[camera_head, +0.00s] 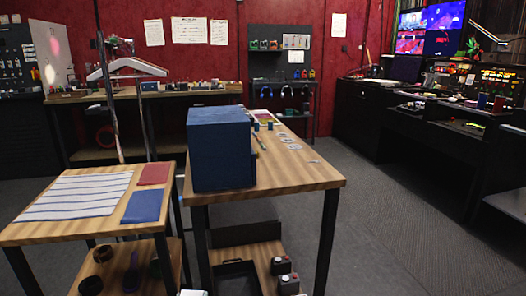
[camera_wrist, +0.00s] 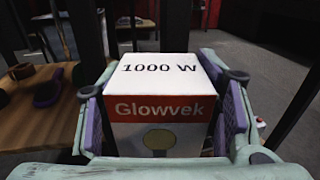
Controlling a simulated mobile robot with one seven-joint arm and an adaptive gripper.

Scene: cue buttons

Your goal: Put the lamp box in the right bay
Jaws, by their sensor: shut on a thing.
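The lamp box (camera_wrist: 158,78) is a white and red carton marked "1000 W" and "Glowvek", with a bulb picture on its near face. It fills the middle of the wrist view, between the purple pads of my gripper (camera_wrist: 160,100). The gripper is shut on its left and right sides. In the head view, a small white patch at the bottom edge may be this box; I cannot tell. A plain blue box (camera_head: 220,150) stands on the wooden table (camera_head: 315,180); no opening shows on its visible faces. I cannot make out which place is the right bay.
A lower table at the left holds a striped cloth (camera_head: 75,195), a red pad (camera_head: 155,173) and a blue pad (camera_head: 143,206). Under the middle table are a black tray (camera_head: 236,278) and small dark boxes (camera_head: 281,265). Table legs stand close by. Open floor lies to the right.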

